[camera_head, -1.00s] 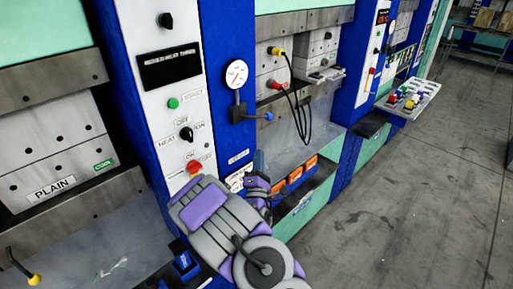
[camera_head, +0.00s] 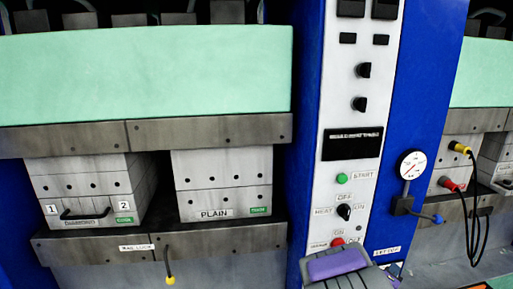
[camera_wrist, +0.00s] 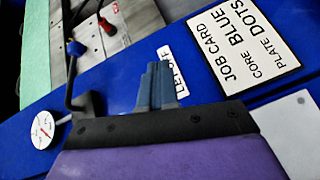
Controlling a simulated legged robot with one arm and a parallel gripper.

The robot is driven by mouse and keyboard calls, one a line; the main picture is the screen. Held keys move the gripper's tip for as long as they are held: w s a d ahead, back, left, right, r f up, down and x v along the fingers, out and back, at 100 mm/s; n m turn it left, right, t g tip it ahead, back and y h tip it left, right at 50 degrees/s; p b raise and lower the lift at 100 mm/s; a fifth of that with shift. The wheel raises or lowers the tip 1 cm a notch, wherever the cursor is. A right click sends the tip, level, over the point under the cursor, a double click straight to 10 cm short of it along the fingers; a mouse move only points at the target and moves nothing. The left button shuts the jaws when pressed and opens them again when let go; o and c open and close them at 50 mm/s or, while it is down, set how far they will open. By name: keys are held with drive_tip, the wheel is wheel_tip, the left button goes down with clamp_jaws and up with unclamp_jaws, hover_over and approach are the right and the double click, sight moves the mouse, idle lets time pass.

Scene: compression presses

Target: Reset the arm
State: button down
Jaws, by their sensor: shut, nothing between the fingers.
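My gripper (camera_wrist: 158,86) is in the wrist view, with its two fingers shut together and nothing between them. It is in front of the blue press panel (camera_wrist: 120,75), beside a small white label that it partly covers. I cannot tell whether it touches the panel. In the head view, a purple and grey part of my arm shows at the bottom edge, below the red knob (camera_head: 338,243). The fingers are not clear there.
A pressure gauge (camera_head: 412,165) and a lever with a blue knob (camera_head: 437,219) are right of the control column; the lever is close to my gripper in the wrist view. A job card (camera_wrist: 245,45) reads CORE BLUE, PLATE DOTS. The PLAIN block (camera_head: 222,190) is at left.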

drive_tip(key=s+a+f+m+g+y, duration=0.1)
drive_tip(key=s+a+m+g+y, duration=0.2)
drive_tip(key=a+y, duration=0.75)
drive_tip(key=s+a+r+m+g+y, duration=0.1)
drive_tip(key=s+a+g, duration=0.2)
drive_tip(key=s+a, duration=0.9)
drive_tip(key=s+a+r+g, duration=0.2)
drive_tip(key=s, duration=0.5)
drive_tip(key=s+a+r+g, duration=0.1)
drive_tip(key=s+a+g, duration=0.1)
drive_tip(key=s, duration=0.5)
drive_tip(key=s+a+r+m+g+y, duration=0.1)
drive_tip(key=s+a+r+g, duration=0.1)
drive_tip(key=s+a, duration=0.2)
drive_tip(key=s, duration=0.3)
drive_tip(key=shift+s+r+g, duration=0.25)
drive_tip(key=shift+r+g, duration=0.1)
drive_tip(key=shift+g, duration=0.05)
drive_tip(key=shift+d, duration=0.35)
